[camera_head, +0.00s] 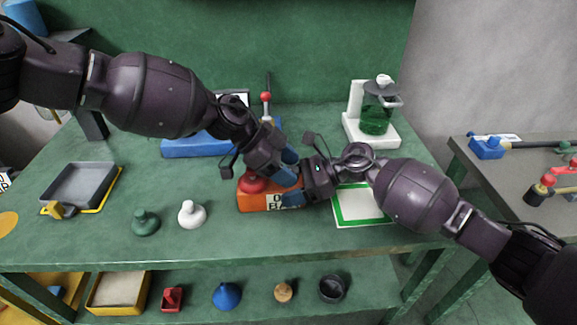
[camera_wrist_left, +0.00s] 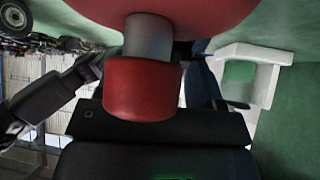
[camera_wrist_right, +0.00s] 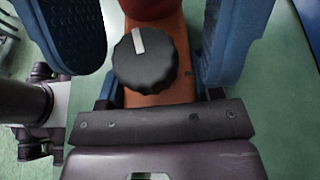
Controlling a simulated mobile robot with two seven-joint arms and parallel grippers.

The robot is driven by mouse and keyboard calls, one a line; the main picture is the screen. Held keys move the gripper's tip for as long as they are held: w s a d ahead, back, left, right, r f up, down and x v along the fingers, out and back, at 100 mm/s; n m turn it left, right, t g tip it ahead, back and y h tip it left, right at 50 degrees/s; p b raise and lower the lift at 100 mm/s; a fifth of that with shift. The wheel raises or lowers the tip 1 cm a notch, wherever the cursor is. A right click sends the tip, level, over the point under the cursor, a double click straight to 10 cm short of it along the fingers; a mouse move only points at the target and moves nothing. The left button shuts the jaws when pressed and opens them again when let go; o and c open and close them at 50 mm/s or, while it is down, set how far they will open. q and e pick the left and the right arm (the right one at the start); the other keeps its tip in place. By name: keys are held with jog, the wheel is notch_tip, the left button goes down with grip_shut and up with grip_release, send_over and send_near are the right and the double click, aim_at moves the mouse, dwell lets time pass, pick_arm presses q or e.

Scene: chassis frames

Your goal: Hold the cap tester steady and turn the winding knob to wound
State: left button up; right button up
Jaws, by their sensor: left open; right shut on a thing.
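The cap tester is an orange box (camera_head: 252,203) with a red dome (camera_head: 252,183) and a white lettered label, near the front middle of the green bench. My right gripper (camera_head: 288,192) is shut on its orange body; in the right wrist view the blue fingers lie on both sides of the body (camera_wrist_right: 158,98). The black winding knob (camera_wrist_right: 144,60) with a white pointer mark sits between them, its pointer toward the top, slightly left. My left gripper (camera_head: 287,167) is open just above the tester. A red part on a grey stem (camera_wrist_left: 142,90) fills the left wrist view close up.
A green-bordered white mat (camera_head: 360,205) lies right of the tester. A white stand with a green jar (camera_head: 376,122) is behind it. Green (camera_head: 145,222) and white (camera_head: 191,213) knobbed pieces stand left, with a grey tray (camera_head: 80,184) beyond. A red-tipped lever (camera_head: 266,98) rises behind my left gripper.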

pick_arm(q)
jog(key=shift+d+f, duration=0.1)
jog(key=shift+d, duration=0.05)
jog(key=c, duration=0.9)
jog(key=shift+w+m+g+y, duration=0.15)
jog(key=shift+m+g+y, duration=0.45)
jog(key=shift+m+g, duration=1.4)
jog(key=shift+m, duration=0.4)
jog(key=o, duration=0.9)
jog(key=shift+t, duration=0.3)
